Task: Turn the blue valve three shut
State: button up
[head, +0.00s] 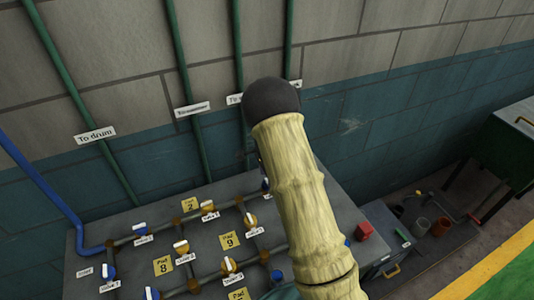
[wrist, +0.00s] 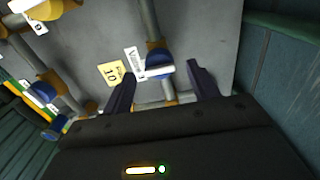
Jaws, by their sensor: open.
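In the wrist view a blue valve (wrist: 158,57) with a white lever (wrist: 153,71) sits on a grey pipe. Its tag (wrist: 133,62) begins with "Valve", but I cannot read the number, so I cannot tell whether it is valve three. My gripper (wrist: 161,75) is open, with its two dark fingers on either side of this valve; I cannot tell whether they touch it. In the head view my arm hides the gripper. Blue valves there include one at the left (head: 108,271) and one partly behind my arm (head: 266,184).
A yellow "Pad 10" plate (wrist: 112,74) lies beside the left finger. A wall (head: 350,120) with green pipes rises behind.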

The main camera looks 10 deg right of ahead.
notch_tip(320, 180, up, 15)
jog(key=b, duration=0.2)
jog(key=shift+f, duration=0.1)
dwell(0.4)
jog(key=s+f+n+t, duration=0.1)
jog(key=s+n+t, duration=0.1)
jog(key=s+n, duration=1.4)
jog(key=s, duration=0.8)
jog(key=shift+s+t, duration=0.15)
jog(key=shift+t, duration=0.15)
jog(key=shift+d, duration=0.1)
